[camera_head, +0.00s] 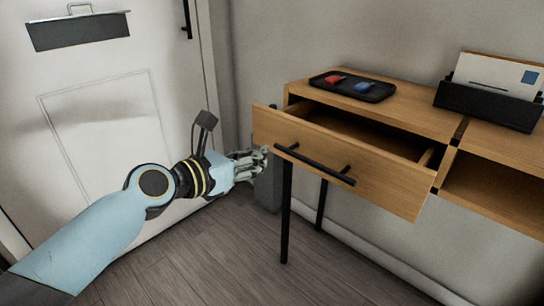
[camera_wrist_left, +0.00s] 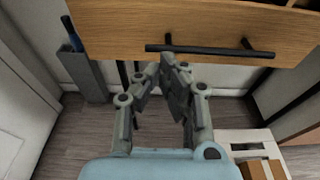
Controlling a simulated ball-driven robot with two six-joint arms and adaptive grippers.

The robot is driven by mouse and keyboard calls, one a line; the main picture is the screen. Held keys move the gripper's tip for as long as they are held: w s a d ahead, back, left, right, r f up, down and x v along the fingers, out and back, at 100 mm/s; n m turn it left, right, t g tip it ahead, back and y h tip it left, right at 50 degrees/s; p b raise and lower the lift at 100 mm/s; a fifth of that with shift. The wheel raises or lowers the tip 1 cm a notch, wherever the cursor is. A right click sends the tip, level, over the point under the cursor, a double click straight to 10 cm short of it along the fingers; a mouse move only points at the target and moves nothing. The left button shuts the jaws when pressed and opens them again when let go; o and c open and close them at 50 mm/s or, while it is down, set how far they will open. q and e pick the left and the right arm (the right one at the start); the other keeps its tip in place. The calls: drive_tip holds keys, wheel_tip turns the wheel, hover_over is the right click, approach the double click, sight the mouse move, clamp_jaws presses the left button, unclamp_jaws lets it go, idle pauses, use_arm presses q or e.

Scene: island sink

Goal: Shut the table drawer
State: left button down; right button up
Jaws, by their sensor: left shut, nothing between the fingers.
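The table drawer (camera_head: 340,165) is pulled out of the wooden table (camera_head: 410,117), and its inside shows from above. Its light wood front carries a black bar handle (camera_head: 313,166). In the left wrist view the drawer front (camera_wrist_left: 200,22) spans the top, with the handle (camera_wrist_left: 210,51) along its lower part. My left gripper (camera_head: 262,155) is shut and empty, close to the left end of the drawer front in the head view. In the left wrist view its fingertips (camera_wrist_left: 168,60) are just below the handle; whether they touch it I cannot tell. My right gripper is not in view.
A black tray (camera_head: 352,88) with a red and a blue item lies on the tabletop. A black letter holder (camera_head: 489,105) with envelopes stands to the right. A grey bin (camera_head: 268,187) stands behind my gripper by the wall. A white door (camera_head: 100,120) is at left.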

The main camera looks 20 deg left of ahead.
sight(281, 148)
use_arm(q)
drive_tip(key=shift+b+x, duration=0.6)
drive_tip(key=shift+x, duration=1.85)
drive_tip(key=shift+w+d, duration=0.1)
drive_tip(key=shift+w, duration=0.2)
drive_tip(key=x, duration=0.3)
drive_tip(key=r+x, duration=0.1)
drive_tip(key=x, duration=0.2)
drive_tip(key=r+p+x, duration=0.1)
drive_tip(key=x, duration=0.2)
drive_tip(key=shift+w+d+f, duration=0.15)
drive_tip(key=shift+w, duration=0.4)
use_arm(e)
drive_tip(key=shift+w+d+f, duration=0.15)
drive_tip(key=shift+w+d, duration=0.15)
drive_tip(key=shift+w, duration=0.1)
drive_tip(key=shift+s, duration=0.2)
